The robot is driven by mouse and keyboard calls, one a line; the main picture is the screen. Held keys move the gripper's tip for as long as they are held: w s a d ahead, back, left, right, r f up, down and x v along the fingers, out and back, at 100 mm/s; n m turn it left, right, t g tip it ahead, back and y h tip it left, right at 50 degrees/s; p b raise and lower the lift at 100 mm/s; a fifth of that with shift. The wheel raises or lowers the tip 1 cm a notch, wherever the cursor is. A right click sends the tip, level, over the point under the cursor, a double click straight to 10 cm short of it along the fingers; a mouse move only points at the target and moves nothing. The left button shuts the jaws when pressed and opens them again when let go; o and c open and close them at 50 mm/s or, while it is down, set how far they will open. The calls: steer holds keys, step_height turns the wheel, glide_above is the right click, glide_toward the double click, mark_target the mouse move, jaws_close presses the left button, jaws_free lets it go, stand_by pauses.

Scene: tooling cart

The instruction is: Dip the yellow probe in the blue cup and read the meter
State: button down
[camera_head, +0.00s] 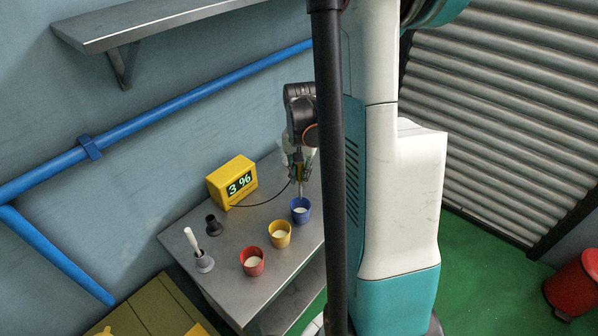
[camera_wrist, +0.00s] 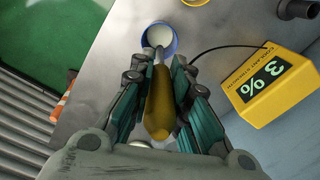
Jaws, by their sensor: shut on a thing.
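The yellow probe (camera_wrist: 159,102) is between the fingers of my gripper (camera_wrist: 158,78), which is shut on its handle. Its thin metal tip points at the blue cup (camera_head: 301,215). In the wrist view the tip overlaps the milky liquid of the blue cup (camera_wrist: 150,36); I cannot tell how deep it is. In the head view my gripper (camera_head: 299,168) is just above this cup. The yellow meter (camera_head: 232,183) stands on the cart near the wall and its display reads 3 %. The meter (camera_wrist: 268,84) also shows in the wrist view, with a black cable running from it.
A yellow cup (camera_head: 280,234) and a red cup (camera_head: 251,262), both with pale liquid, stand in line with the blue cup on the grey cart (camera_head: 215,236). A white-handled tool in a grey holder (camera_head: 204,262) and an empty-looking black holder (camera_head: 214,225) stand at the left.

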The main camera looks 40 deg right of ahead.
mark_target(301, 194)
steer(key=shift+f+b, duration=3.65)
steer(key=shift+f, duration=1.05)
steer(key=shift+r, duration=0.1)
steer(key=shift+r+p, duration=3.55)
steer(key=shift+r, duration=1.55)
steer(key=shift+r+p, duration=1.3)
steer(key=shift+r, duration=0.75)
